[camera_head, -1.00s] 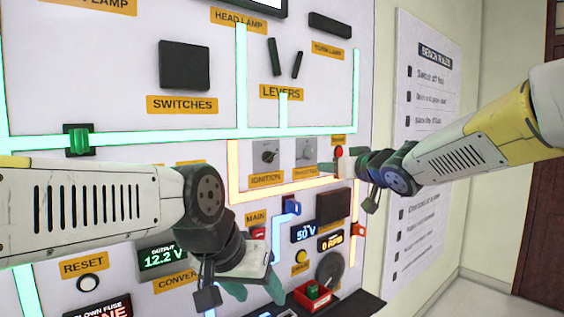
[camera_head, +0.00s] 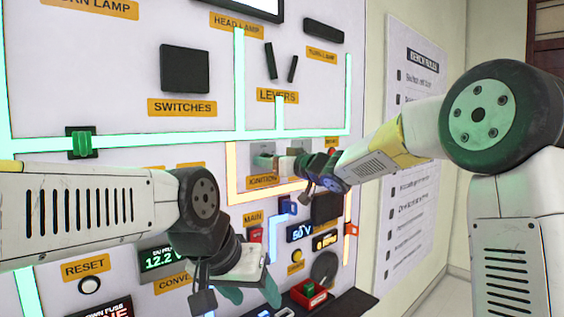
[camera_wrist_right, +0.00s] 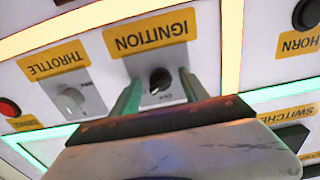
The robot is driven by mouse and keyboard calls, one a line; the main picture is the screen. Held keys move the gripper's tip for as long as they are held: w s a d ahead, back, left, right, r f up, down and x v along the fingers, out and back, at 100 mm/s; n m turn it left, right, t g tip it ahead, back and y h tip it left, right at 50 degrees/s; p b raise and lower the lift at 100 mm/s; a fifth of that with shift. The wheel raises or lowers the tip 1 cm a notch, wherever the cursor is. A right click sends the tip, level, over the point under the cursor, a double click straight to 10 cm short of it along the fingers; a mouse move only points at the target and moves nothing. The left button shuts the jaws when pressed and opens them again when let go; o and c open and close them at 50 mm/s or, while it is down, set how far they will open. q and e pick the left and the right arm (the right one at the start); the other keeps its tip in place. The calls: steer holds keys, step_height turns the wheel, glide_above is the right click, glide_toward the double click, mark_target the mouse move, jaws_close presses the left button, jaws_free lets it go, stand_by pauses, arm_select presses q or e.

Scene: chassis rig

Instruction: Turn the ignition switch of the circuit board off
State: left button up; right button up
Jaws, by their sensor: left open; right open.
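The ignition switch is a dark round knob (camera_wrist_right: 160,80) on a small grey plate (camera_wrist_right: 150,92), under an orange IGNITION label (camera_wrist_right: 150,32) that appears upside down in the right wrist view. In the head view its plate (camera_head: 263,158) is partly covered by my right gripper (camera_head: 280,165). My right gripper (camera_wrist_right: 159,78) is open, with one green finger on each side of the knob in the wrist view; contact cannot be told. The small marks by the knob are too blurred to read. My left gripper (camera_head: 252,292) is open and empty, low before the board.
The throttle knob (camera_wrist_right: 70,100) is beside the ignition plate. A red button (camera_wrist_right: 9,107) and the horn button (camera_wrist_right: 307,14) are farther out. A red box (camera_head: 309,294) stands on the ledge near my left gripper. Glowing strips (camera_head: 120,143) cross the board.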

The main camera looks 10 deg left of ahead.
jaws_close()
steer(key=shift+n, duration=0.3)
steer(key=n, duration=1.1)
steer(key=shift+w+d, duration=0.1)
steer(key=shift+n, duration=0.3)
stand_by(0.5)
